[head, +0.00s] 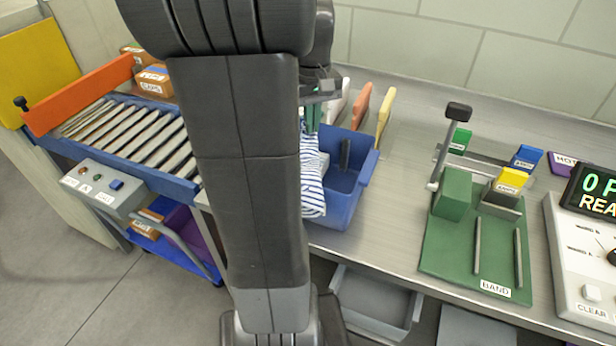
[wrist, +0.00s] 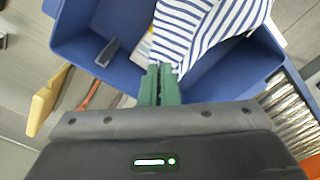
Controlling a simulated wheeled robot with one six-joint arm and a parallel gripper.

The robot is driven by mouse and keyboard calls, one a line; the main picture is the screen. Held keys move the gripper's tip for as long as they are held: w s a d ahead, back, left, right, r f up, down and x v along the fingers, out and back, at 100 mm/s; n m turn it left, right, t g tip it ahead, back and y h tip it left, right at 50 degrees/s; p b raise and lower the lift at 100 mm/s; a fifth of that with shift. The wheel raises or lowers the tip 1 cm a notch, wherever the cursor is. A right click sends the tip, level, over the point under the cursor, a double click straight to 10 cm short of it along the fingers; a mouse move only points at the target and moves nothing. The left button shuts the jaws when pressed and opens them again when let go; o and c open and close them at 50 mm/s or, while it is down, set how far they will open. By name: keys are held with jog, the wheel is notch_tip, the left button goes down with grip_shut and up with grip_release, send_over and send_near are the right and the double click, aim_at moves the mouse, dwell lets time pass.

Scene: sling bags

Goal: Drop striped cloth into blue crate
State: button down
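The blue-and-white striped cloth (head: 312,180) hangs from my gripper (head: 313,118) at the left part of the blue crate (head: 345,212). In the wrist view, the cloth (wrist: 205,28) spreads out from the fingertips of my gripper (wrist: 160,72), over the crate (wrist: 85,55). The green fingers are close together, shut on the cloth's edge. The cloth's lower end shows in front of the crate's left side in the head view. My arm hides part of the cloth and the crate's left end there. I cannot tell whether the cloth touches the crate floor.
A dark grey piece (wrist: 107,52) and something whitish lie in the crate. Upright coloured boards (head: 384,115) stand behind it. A green fixture (head: 470,245) stands to the right, a roller conveyor (head: 130,135) to the left. Bare bench (head: 395,225) lies between crate and fixture.

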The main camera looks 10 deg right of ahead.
jog(key=c, duration=2.1)
grip_release()
jog(key=shift+f, duration=0.25)
jog(key=o, duration=1.8)
jog(key=shift+r, duration=0.1)
notch_tip(320, 180, up, 5)
jog(key=p, duration=0.5)
jog(key=shift+r, duration=0.15)
notch_tip(320, 180, up, 14)
jog(key=shift+f, duration=0.1)
jog(key=shift+f, duration=0.1)
